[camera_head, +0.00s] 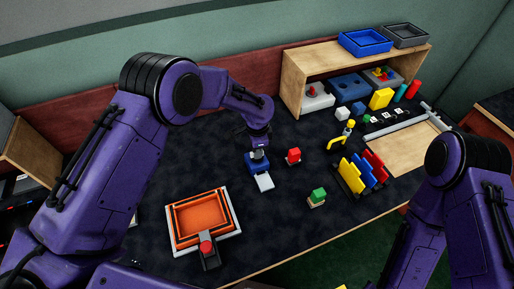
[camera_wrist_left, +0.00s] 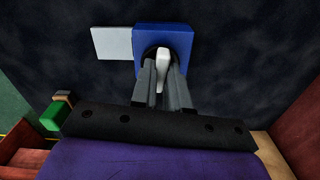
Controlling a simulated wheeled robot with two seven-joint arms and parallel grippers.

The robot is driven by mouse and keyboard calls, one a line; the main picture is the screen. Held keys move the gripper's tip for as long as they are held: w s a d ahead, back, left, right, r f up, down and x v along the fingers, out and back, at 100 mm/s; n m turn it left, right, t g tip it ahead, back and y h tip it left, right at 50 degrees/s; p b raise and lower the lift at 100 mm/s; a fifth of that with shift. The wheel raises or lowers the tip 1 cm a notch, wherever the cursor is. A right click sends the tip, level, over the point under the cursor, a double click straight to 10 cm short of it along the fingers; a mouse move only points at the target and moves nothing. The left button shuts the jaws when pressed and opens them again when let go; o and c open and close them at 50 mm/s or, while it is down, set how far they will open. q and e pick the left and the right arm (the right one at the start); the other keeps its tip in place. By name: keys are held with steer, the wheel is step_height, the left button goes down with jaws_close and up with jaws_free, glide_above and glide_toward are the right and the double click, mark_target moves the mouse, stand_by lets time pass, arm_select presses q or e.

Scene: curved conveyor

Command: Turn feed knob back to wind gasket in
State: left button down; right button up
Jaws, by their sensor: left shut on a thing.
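A small blue block (camera_head: 252,164) stands on the dark table, with a flat pale plate (camera_head: 264,182) extending from its front side. In the left wrist view the blue block (camera_wrist_left: 180,42) has a white knob (camera_wrist_left: 162,56) on top, set in a dark round opening, and the pale plate (camera_wrist_left: 111,42) lies to its left. My left gripper (camera_head: 257,150) points down onto the block from above. Its two fingers (camera_wrist_left: 161,78) are shut on the knob. No separate gasket can be made out. My right arm shows at the right, but its gripper is out of view.
A red cube (camera_head: 293,156) and a green-topped block (camera_head: 317,197) stand to the right. An orange tray (camera_head: 202,216) with a red button (camera_head: 206,247) lies at front left. A wooden shelf (camera_head: 293,80) and a coloured rack (camera_head: 350,181) stand further right.

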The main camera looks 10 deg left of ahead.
arm_select(q)
steer(key=shift+n, duration=0.8)
steer(key=c, duration=1.1)
jaws_free()
steer(key=shift+a, duration=0.1)
step_height(320, 180, up, 10)
steer(key=shift+s+r+b, duration=0.1)
steer(key=shift+r+b, duration=0.15)
steer(key=shift+b, duration=0.65)
